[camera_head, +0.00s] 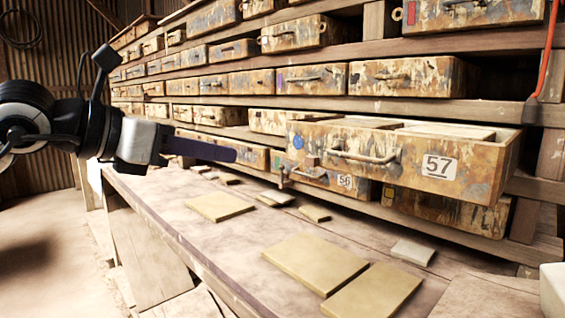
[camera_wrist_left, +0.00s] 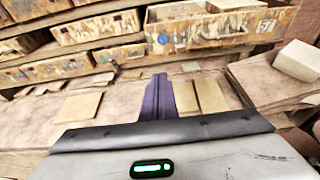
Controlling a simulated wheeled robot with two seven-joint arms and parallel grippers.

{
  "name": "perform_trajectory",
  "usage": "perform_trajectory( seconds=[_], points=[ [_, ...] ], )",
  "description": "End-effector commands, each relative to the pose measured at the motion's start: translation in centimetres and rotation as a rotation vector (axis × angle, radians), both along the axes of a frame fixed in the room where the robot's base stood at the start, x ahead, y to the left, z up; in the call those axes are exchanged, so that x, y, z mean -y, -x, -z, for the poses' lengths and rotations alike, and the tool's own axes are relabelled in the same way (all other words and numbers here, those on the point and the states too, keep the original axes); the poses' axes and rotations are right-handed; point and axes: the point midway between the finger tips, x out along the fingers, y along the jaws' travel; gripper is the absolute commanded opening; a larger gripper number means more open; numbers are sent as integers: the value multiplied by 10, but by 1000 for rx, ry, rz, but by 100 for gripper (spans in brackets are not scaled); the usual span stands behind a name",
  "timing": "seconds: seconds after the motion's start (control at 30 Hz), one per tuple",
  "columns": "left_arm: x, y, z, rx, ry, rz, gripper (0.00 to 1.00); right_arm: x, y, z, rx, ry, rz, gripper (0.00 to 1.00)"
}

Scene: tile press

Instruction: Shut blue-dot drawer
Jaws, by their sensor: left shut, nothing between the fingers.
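The blue-dot drawer (camera_head: 405,165), a worn, paint-spattered wooden drawer with a metal pull and a label reading 57, stands pulled well out of the rack. Its blue dot is at the left end of its front. Pale tiles or boards show in its open top. It also shows in the left wrist view (camera_wrist_left: 205,34), at the upper right. My left gripper (camera_head: 234,154) is shut and empty, its dark purple fingers pointing right, to the left of the drawer front and apart from it. The fingers also show in the left wrist view (camera_wrist_left: 158,82). My right gripper is out of view.
Drawer 56 (camera_head: 335,179) sits just below, with its handle under the blue-dot drawer. Other drawers fill the wooden rack. Several flat tan tiles (camera_head: 315,262) lie on the bench (camera_head: 170,203). A pale block (camera_head: 553,290) stands at the right edge. An orange cord (camera_head: 545,50) hangs at right.

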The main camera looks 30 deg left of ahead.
Motion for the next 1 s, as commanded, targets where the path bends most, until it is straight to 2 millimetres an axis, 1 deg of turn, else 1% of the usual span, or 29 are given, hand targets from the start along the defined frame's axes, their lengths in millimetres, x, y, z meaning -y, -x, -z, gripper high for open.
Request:
perform_trajectory(
  seconds=[0.13, 0.2, 0.5, 0.6, 0.7, 0.8, 1.0],
  points=[
    [9, -18, 2, -2, 3, 8, 0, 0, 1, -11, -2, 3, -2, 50],
    [14, -31, 6, -2, 7, 9, 0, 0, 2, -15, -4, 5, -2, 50],
    [36, -88, 26, -1, 6, 9, 0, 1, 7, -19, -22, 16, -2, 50],
    [40, -103, 25, 0, 6, 8, 0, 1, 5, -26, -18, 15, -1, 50],
    [43, -114, 26, 0, 5, 6, 0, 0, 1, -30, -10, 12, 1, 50],
    [46, -120, 27, -2, 5, 7, 0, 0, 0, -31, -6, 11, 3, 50],
    [46, -123, 28, -1, 3, 5, 0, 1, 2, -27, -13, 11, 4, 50]
  ],
)
